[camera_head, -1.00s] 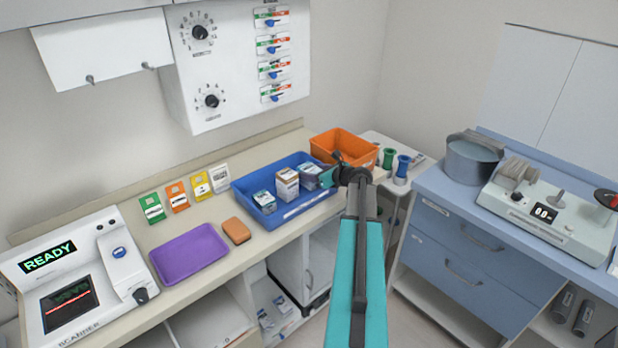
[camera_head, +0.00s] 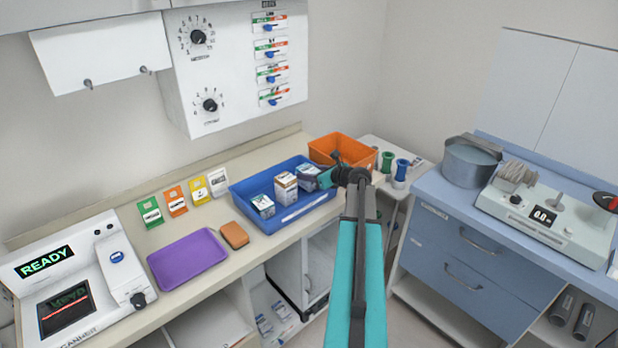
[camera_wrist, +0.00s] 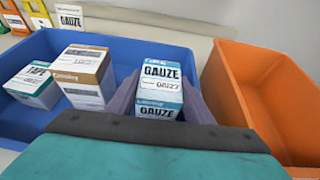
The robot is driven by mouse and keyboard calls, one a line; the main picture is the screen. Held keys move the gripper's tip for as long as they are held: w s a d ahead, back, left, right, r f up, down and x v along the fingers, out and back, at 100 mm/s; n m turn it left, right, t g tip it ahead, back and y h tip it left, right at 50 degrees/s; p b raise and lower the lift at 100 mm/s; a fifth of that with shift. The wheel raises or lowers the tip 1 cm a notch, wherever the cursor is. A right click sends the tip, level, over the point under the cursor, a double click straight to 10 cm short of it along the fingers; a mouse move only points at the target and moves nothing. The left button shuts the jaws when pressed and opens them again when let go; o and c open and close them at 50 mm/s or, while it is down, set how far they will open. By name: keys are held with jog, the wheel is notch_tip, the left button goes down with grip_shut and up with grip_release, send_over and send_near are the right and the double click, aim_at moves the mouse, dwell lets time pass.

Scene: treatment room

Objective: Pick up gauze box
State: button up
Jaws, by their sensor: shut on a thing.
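The gauze box (camera_wrist: 160,86), white and teal with GAUZE printed on it, is at the right end of the blue bin (camera_wrist: 28,122) in the wrist view. My gripper (camera_wrist: 158,98) is shut on it, with one purple-grey finger on each side. In the head view the gauze box (camera_head: 306,177) shows at the bin's right part, partly hidden by my gripper (camera_head: 322,178). Whether the box still touches the bin floor cannot be told.
A brown-and-white box (camera_wrist: 86,76) and a TAPE box (camera_wrist: 34,84) stand left of the gauze box in the bin. An orange bin (camera_head: 345,148) is close on the right. A purple tray (camera_head: 187,258) and a scanner (camera_head: 75,280) are at left on the counter.

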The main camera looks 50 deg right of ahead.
aim_at(310, 170)
jog(key=shift+r+b, duration=0.95)
jog(key=shift+r, duration=3.35)
